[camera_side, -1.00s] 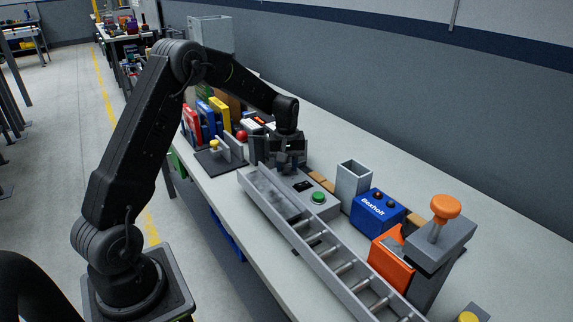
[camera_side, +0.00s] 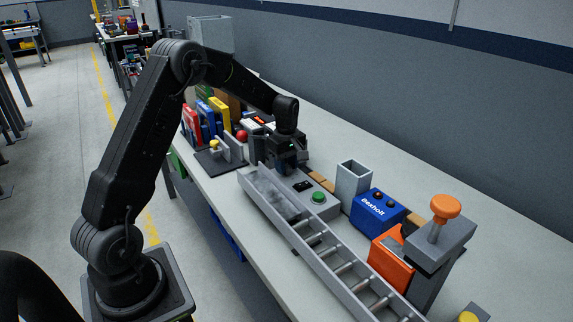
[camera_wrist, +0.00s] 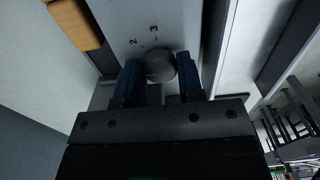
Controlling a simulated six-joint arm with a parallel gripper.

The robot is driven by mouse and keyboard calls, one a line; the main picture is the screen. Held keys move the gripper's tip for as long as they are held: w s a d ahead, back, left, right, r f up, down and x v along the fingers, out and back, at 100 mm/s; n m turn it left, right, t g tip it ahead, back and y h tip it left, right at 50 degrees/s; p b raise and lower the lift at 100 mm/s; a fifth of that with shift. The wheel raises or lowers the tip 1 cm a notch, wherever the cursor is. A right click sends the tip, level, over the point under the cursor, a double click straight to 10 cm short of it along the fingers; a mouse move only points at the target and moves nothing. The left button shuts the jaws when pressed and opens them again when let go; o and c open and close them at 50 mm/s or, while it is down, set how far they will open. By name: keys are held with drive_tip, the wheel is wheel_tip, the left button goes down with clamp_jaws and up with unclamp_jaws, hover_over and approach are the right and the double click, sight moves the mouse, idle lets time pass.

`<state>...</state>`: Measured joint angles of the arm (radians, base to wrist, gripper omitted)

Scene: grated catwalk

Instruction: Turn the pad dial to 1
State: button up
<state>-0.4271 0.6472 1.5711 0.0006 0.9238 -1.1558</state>
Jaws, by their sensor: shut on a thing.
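The pad dial (camera_wrist: 160,66) is a round grey knob on a light grey panel (camera_wrist: 125,18) in the wrist view. The printed marks 2 and 3 show beside it; a mark 1 is not visible, and the dial's pointer cannot be made out. My gripper (camera_wrist: 161,80) is shut on the dial, with a blue-padded finger on each side. In the side view my gripper (camera_side: 287,165) points down at the far end of the grey control box (camera_side: 328,209), hiding the dial there.
A roller conveyor (camera_side: 325,248) runs along the front of the box. A green button (camera_side: 318,197) and a black switch (camera_side: 302,186) sit on the box. A grey open bin (camera_side: 353,185) and blue box (camera_side: 378,210) stand to the right. A red ball knob (camera_side: 242,135) is to the left.

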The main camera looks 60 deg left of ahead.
sight(287, 167)
drive_tip(key=shift+r, duration=0.1)
drive_tip(key=o, duration=0.9)
drive_tip(key=shift+r, duration=6.85)
